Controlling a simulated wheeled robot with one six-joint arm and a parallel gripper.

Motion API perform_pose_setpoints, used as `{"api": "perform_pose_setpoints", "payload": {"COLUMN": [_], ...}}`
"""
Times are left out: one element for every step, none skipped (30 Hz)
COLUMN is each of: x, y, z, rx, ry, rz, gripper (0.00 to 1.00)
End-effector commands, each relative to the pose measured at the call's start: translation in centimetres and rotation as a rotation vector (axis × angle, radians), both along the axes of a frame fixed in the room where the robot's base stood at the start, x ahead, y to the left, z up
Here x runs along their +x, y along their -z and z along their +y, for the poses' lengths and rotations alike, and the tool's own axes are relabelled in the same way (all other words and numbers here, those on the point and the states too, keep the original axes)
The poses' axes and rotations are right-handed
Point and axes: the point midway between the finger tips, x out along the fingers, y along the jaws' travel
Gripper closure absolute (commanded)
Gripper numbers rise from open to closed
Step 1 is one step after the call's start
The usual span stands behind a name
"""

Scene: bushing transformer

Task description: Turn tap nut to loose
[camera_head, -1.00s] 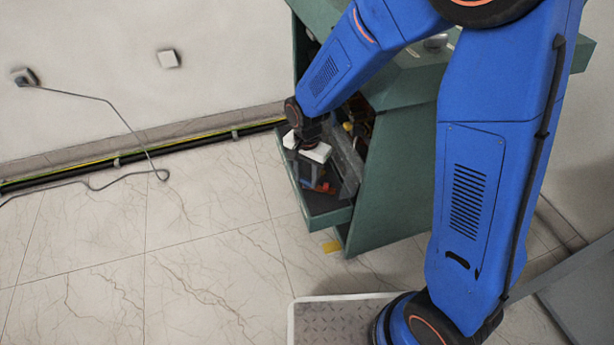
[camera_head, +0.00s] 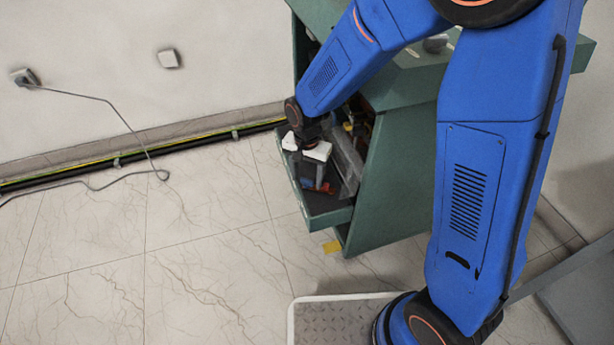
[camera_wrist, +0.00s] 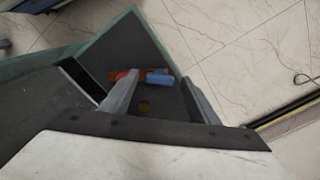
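My gripper (camera_wrist: 160,100) shows two grey fingers spread apart with a gap between them, above the open drawer-like tray (camera_wrist: 112,50) of the green cabinet. No tap nut can be made out clearly in either view. In the head view my gripper (camera_head: 314,180) points down into the tray (camera_head: 330,215), and the arm hides part of the cabinet.
An orange and blue tool (camera_wrist: 145,77) lies on the tray floor beyond the fingers. The green cabinet (camera_head: 390,190) stands against the wall on the right. A black pipe (camera_head: 180,147) runs along the wall base, and a loose cable (camera_head: 130,130) hangs to the floor.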

Motion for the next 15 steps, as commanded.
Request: {"api": "perform_pose_setpoints", "payload": {"x": [0.0,0.0,0.0,0.0,0.0,0.0,0.0,0.0,0.0,0.0,0.0,0.0,0.0,0.0,0.0], "y": [0.0,0.0,0.0,0.0,0.0,0.0,0.0,-0.1,-0.3,-0.5,-0.7,-1.2,-1.6,-2.0,-2.7], "z": [0.0,0.0,0.0,0.0,0.0,0.0,0.0,0.0,0.0,0.0,0.0,0.0,0.0,0.0,0.0], "rx": [0.0,0.0,0.0,0.0,-0.001,0.0,0.0,0.0,0.0,0.001,0.0,0.001,0.001,0.001,0.002], "ry": [0.0,0.0,0.0,0.0,0.0,0.0,0.0,0.0,0.0,0.0,0.0,0.0,0.0,0.0,0.0], "rz": [0.0,0.0,0.0,0.0,0.0,0.0,0.0,0.0,0.0,0.0,-0.001,-0.002,-0.002,-0.002,-0.003], "gripper": [0.45,0.45,0.45,0.45,0.45,0.45,0.45,0.45,0.45,0.45,0.45,0.45,0.45,0.45,0.45]}}
